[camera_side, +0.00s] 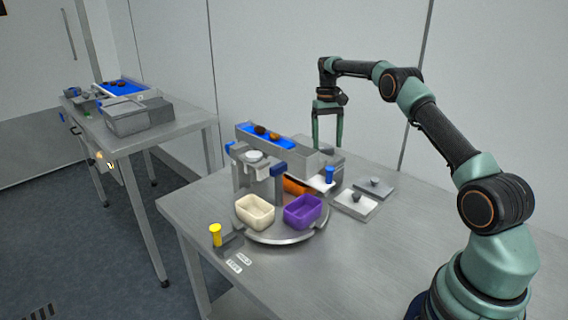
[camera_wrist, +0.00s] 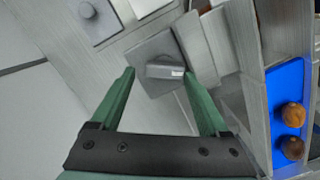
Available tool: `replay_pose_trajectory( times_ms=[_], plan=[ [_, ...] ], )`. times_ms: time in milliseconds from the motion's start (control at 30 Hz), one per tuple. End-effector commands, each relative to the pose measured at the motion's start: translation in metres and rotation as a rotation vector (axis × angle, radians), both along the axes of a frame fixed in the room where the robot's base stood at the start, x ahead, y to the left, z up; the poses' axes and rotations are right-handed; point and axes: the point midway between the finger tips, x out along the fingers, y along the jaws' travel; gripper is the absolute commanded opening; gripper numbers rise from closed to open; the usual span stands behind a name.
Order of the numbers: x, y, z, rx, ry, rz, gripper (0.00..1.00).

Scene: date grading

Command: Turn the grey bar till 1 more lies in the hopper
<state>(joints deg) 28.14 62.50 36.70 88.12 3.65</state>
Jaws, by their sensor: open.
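The grey bar (camera_wrist: 160,71) sits on a square grey plate (camera_wrist: 148,50) in the wrist view. My gripper (camera_wrist: 160,73) is open, with its green fingertips on either side of the bar in that view; I cannot tell how far above it they are. In the side view my gripper (camera_side: 327,143) points down behind the machine, and the bar is hidden there. A blue-floored trough (camera_side: 285,143), which looks like the hopper, holds two brown dates (camera_side: 260,130) (camera_side: 274,136). The trough (camera_wrist: 283,75) and both dates (camera_wrist: 293,114) (camera_wrist: 292,148) also show at the right of the wrist view.
A round turntable (camera_side: 285,239) carries a cream bin (camera_side: 254,211), a purple bin (camera_side: 303,211) and an orange bin (camera_side: 296,186). A yellow-topped post (camera_side: 215,235) stands at the front left. Two knobbed plates (camera_side: 353,206) (camera_side: 383,189) lie at the right. A second bench (camera_side: 190,119) stands behind left.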

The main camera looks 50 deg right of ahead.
Motion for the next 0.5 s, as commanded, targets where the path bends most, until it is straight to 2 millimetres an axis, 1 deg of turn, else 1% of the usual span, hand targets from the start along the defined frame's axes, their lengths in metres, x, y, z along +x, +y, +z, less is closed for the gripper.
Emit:
replay_pose_trajectory(
  times_ms=[33, 300, 500],
  plan=[
    [0.001, 0.005, 0.109, -0.047, -0.090, 0.018, 0.95],
    [0.001, 0.005, 0.126, -0.047, -0.090, 0.018, 0.95],
    [0.000, 0.005, 0.133, -0.046, -0.089, 0.018, 0.95]
  ],
)
